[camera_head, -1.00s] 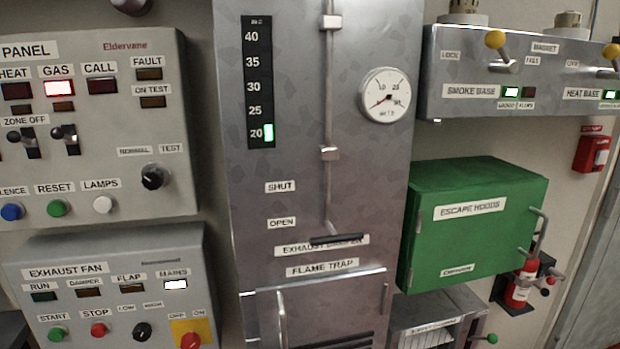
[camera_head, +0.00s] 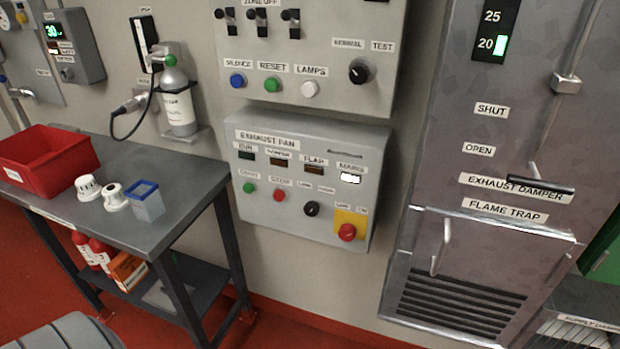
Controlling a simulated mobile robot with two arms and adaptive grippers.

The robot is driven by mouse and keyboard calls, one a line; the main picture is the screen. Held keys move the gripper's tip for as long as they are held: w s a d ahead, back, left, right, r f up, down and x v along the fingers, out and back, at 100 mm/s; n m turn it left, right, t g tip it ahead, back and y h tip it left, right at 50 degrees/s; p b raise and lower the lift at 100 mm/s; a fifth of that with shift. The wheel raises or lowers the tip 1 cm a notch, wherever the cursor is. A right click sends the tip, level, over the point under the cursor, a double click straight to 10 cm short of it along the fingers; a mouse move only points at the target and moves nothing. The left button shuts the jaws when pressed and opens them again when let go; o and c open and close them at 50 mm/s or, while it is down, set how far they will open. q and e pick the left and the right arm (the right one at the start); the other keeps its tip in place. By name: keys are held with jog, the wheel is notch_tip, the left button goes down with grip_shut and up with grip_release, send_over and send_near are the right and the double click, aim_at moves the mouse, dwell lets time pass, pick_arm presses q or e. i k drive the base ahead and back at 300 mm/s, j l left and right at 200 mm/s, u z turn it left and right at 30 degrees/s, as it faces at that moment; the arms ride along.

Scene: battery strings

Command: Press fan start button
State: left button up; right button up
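The exhaust fan box (camera_head: 345,215) is a grey panel on the wall in the middle of the head view. Its green start button (camera_head: 249,188) is at the lower left of the box, beside the red stop button (camera_head: 279,195). A black low/high knob (camera_head: 311,209) and a red rotary switch (camera_head: 347,232) on a yellow plate are further right. The mains lamp (camera_head: 350,178) is lit white; the run, damper and flap lamps look dark. Neither gripper shows in this view, and nothing touches the start button.
A grey workbench (camera_head: 190,185) stands at left with a red bin (camera_head: 45,160), two white detector heads and a blue-rimmed container (camera_head: 146,200). A gas bottle (camera_head: 178,105) hangs above it. The exhaust damper cabinet (camera_head: 455,150) is at right. Floor before the fan box looks clear.

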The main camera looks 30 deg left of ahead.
aim_at(248, 187)
jog(key=j+u, duration=0.1)
jog(key=u, duration=1.35)
